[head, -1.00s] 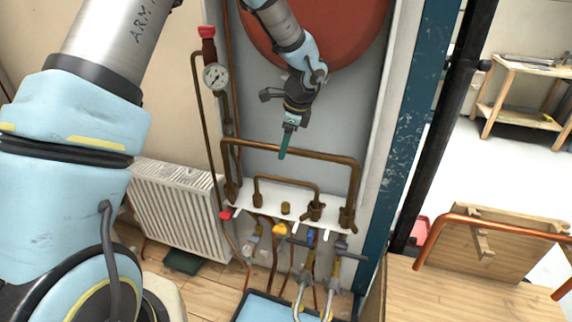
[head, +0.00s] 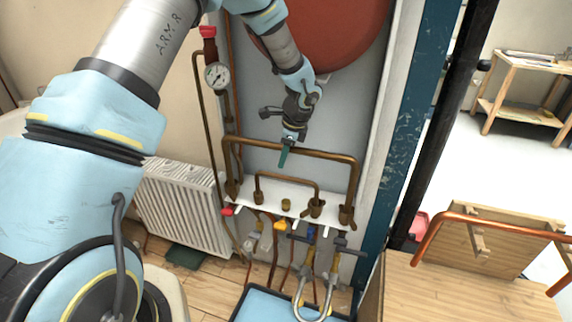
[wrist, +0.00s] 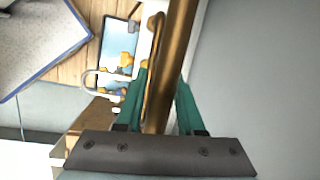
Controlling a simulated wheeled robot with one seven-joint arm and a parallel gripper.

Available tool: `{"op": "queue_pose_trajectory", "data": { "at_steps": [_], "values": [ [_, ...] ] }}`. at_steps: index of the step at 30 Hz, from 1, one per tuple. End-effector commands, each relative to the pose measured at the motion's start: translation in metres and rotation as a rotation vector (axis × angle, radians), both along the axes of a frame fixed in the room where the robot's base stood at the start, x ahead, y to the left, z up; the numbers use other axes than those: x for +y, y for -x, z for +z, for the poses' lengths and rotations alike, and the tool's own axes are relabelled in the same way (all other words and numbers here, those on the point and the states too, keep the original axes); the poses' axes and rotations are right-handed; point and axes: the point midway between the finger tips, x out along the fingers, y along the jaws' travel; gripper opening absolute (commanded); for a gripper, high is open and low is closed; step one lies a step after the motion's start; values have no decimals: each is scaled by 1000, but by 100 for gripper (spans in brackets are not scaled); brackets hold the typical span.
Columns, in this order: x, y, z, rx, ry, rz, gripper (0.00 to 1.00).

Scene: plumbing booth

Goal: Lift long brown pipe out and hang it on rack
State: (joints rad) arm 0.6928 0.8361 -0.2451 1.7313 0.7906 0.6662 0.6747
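The long brown pipe (head: 300,152) is a wide upside-down U. Its legs stand in fittings on a white shelf (head: 270,200) against the grey back panel. My gripper (head: 284,157) is at its top bar, left of the bar's middle. In the wrist view the pipe (wrist: 177,45) runs between the green fingers of my gripper (wrist: 163,85). The fingers are apart, one on each side, and I cannot tell whether they touch it. A wooden rack (head: 500,250) stands at the right, with a copper pipe (head: 470,218) across its top.
A shorter brown pipe (head: 290,181) stands just below and in front of the long one. A gauge (head: 216,76) and thin vertical pipes are on the left. A red tank (head: 325,35) is above. A blue post (head: 405,130) and a black pipe (head: 447,120) separate the booth from the rack.

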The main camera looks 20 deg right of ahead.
Motion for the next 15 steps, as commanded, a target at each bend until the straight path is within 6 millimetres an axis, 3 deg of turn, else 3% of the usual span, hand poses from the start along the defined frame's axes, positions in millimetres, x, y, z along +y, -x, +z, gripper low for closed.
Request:
{"op": "queue_pose_trajectory", "data": {
  "at_steps": [2,9,15],
  "values": [
    [0,0,0,0,0,0,27],
    [0,0,0,0,0,0,0],
    [0,0,0,0,0,0,0]
  ]
}}
